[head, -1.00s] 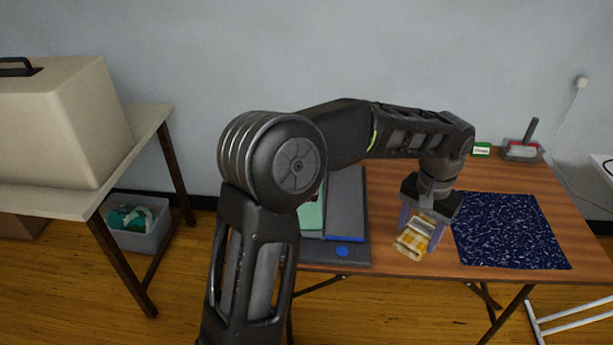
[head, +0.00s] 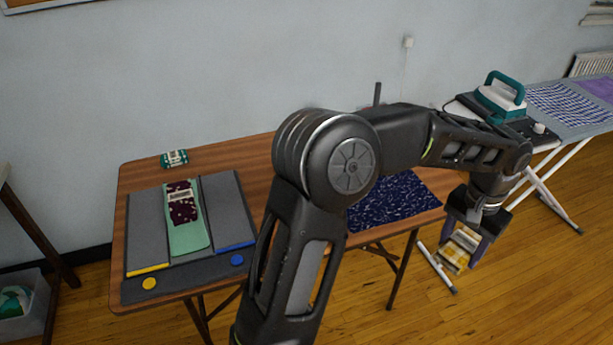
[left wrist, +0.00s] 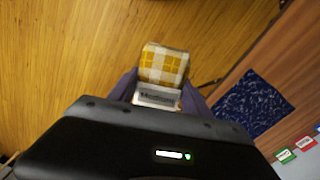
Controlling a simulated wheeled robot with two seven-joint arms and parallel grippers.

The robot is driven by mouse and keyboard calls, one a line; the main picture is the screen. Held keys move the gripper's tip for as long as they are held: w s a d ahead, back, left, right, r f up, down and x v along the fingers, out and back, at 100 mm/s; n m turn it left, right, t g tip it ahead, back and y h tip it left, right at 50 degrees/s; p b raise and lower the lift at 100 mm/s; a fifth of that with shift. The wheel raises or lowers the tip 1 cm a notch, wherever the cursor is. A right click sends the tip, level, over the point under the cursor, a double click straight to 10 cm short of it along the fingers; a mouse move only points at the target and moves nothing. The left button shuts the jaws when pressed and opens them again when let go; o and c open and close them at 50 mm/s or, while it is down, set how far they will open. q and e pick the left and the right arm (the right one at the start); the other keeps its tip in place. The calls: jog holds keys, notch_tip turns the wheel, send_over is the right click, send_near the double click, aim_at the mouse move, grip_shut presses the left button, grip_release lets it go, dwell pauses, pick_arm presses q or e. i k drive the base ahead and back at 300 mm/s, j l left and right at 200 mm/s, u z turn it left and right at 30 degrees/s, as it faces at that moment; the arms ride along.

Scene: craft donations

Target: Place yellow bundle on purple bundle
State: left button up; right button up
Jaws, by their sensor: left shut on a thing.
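A yellow-and-white checked bundle (head: 457,252) with a pale paper band is gripped in my left gripper (head: 474,238). It also shows in the left wrist view (left wrist: 163,66), sticking out between the fingers. The gripper holds it in the air, over the floor off the table's right end as seen in the head view. A dark purple bundle with pale spots (head: 183,210) and a paper band lies on a pale green piece (head: 188,238) on the grey board at the left of the table. My left gripper is far to the right of it. My right gripper is not in view.
The wooden table (head: 262,165) holds the grey board (head: 228,205), a teal-and-white item (head: 174,158) and a navy patterned cloth (head: 395,200), partly hidden by my arm. An ironing board (head: 550,128) with a teal iron (head: 500,96) stands at the right.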

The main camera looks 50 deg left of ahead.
aim_at(179, 189)
jog(key=k+j, duration=0.2)
jog(key=j, duration=0.25)
jog(key=k+j, duration=0.25)
jog(key=j, duration=0.15)
jog(key=k+j, duration=0.2)
jog(key=j, duration=0.25)
jog(key=k+j, duration=0.25)
jog(key=j, duration=0.15)
jog(key=k+j, duration=0.2)
jog(key=j, duration=0.25)
jog(key=k+j, duration=0.25)
jog(key=j, duration=0.15)
jog(key=i, duration=0.5)
jog(key=j+z, duration=0.05)
